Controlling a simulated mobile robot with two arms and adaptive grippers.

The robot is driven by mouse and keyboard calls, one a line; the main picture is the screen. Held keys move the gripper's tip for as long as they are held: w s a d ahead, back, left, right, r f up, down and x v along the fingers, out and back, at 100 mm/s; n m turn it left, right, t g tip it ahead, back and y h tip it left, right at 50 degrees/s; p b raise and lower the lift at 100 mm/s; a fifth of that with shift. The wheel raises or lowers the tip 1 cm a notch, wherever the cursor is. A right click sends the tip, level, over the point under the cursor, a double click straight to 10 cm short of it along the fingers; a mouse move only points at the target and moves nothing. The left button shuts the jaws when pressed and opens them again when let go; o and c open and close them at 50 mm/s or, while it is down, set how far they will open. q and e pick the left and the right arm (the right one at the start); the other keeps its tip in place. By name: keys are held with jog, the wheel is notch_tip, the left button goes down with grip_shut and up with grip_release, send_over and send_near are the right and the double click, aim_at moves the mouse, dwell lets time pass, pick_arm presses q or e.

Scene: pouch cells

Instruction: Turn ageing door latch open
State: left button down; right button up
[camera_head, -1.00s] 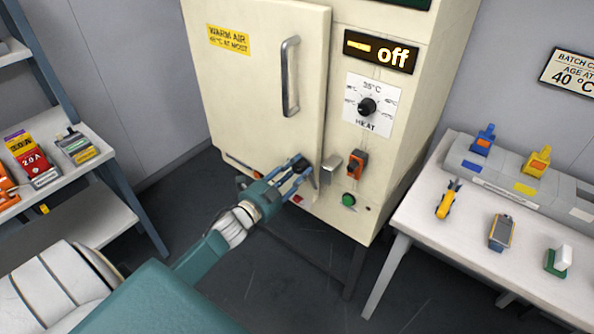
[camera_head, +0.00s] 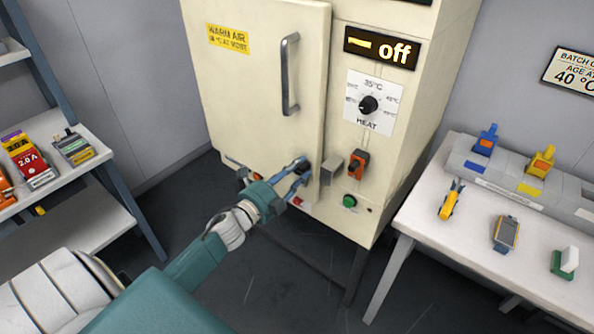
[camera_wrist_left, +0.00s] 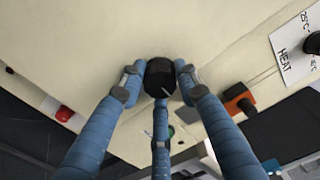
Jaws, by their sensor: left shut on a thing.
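The ageing cabinet door (camera_head: 250,100) is cream, with a grey bar handle, and looks shut against its frame. Its latch is a round black knob (camera_head: 304,165) low at the door's right edge, beside a grey metal block (camera_head: 331,166) on the frame. Fingers hide part of the knob in the head view. My right gripper is out of view.
An orange switch (camera_head: 357,162) and green button (camera_head: 349,201) sit right of the latch, below the heat dial (camera_head: 368,105). The display (camera_head: 381,49) reads "off". A white table (camera_head: 450,240) with small tools stands right; a shelf (camera_head: 85,220) stands left.

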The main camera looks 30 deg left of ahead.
pick_arm(q)
jog(key=shift+a, duration=0.15)
jog(key=c, duration=1.3)
grip_release()
jog(key=shift+o, duration=0.2)
jog(key=shift+s, duration=0.5)
jog(key=s, duration=1.1)
jog(key=shift+a, duration=0.45)
